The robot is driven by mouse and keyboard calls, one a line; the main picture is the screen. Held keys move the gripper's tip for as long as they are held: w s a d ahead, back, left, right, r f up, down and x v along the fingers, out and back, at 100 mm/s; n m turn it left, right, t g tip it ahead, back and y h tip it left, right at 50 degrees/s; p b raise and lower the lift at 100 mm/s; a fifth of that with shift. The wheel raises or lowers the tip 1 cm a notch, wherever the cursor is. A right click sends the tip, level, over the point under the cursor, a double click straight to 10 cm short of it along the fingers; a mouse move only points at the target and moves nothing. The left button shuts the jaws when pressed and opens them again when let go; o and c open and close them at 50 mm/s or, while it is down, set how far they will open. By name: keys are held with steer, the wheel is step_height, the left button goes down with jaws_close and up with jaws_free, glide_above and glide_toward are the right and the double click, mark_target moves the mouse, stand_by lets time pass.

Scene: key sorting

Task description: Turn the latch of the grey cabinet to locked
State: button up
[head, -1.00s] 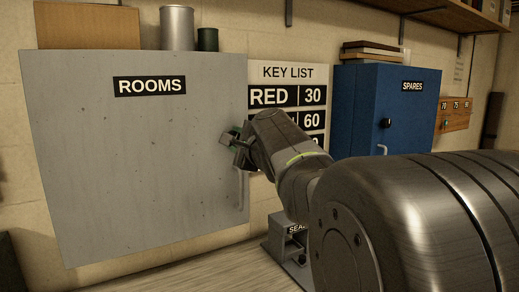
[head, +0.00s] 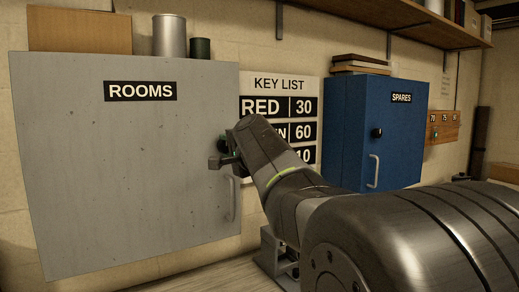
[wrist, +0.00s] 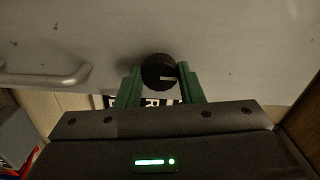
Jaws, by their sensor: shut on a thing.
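The grey cabinet (head: 130,190), labelled ROOMS, hangs at the left in the head view with its door appearing closed. My gripper (head: 222,150) is at the right edge of its door, above the door handle (head: 234,200). In the wrist view the green fingers of my gripper (wrist: 160,76) stand on both sides of the round black latch knob (wrist: 156,68) and are shut on it. A pale mark on the knob points to the right in that view. In the head view the knob is hidden by my gripper.
A key list (head: 279,84) hangs right of the grey cabinet, partly behind my arm. A blue cabinet (head: 345,125) labelled SPARES, with its own black knob, stands further right. A box (head: 80,30) and cans (head: 170,36) stand on the grey cabinet.

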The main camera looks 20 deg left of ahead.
steer(key=o, duration=1)
steer(key=shift+s+d, duration=0.1)
steer(key=b+v, duration=0.1)
steer(key=v, duration=1.2)
steer(key=shift+d+b, duration=0.25)
steer(key=shift+b, duration=0.15)
steer(key=shift+s+a, duration=0.1)
steer(key=p+x, duration=0.2)
steer(key=x, duration=1.1)
steer(key=shift+w+a, duration=0.2)
steer(key=shift+a, duration=0.1)
